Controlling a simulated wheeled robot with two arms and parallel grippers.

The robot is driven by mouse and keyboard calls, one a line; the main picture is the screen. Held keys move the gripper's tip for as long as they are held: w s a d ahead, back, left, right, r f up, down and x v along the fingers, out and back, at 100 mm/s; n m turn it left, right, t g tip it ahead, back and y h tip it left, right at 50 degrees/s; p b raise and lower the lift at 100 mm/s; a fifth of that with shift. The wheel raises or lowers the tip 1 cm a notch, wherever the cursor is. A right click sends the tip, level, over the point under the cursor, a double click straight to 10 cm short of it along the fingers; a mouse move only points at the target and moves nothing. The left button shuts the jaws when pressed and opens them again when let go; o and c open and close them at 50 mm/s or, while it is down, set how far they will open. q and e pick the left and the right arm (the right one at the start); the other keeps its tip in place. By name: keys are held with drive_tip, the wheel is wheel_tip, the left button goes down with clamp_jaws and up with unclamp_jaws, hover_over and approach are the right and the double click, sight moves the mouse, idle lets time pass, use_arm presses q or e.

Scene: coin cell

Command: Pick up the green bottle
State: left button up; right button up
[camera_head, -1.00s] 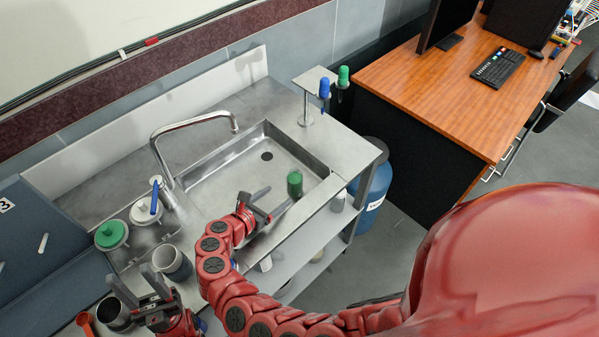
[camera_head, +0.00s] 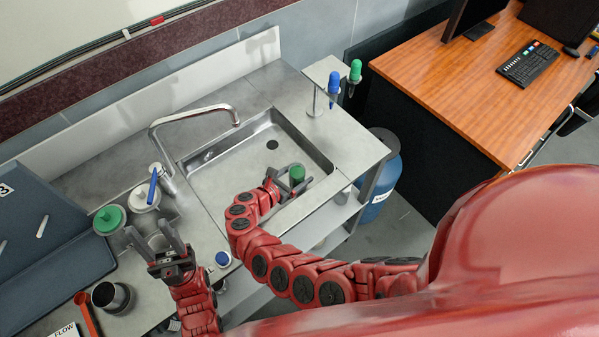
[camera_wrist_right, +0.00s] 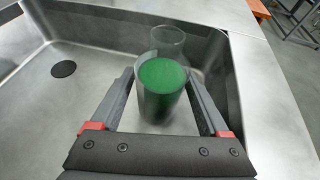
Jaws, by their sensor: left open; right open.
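The green bottle (camera_head: 297,173) stands in the right part of the metal sink, near its front wall. In the right wrist view it shows as a clear bottle with a green part (camera_wrist_right: 162,90), and it sits between the two fingers. My right gripper (camera_head: 290,182) is open around the bottle, with a finger on either side; a gap shows beside it in the right wrist view (camera_wrist_right: 160,105).
The sink (camera_head: 225,175) has a tall faucet (camera_head: 165,150) at its left. A green-lidded jar (camera_head: 110,220), a blue-handled jar (camera_head: 146,195) and a dark cup (camera_head: 112,297) stand on the left counter. Blue and green pipettes hang on a stand (camera_head: 320,92) behind the sink's right end.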

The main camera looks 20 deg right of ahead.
drive_tip(key=shift+s+a+r, duration=0.1)
drive_tip(key=shift+s+a, duration=0.05)
drive_tip(key=shift+c, duration=1.6)
drive_tip(key=c, duration=0.5)
clamp_jaws()
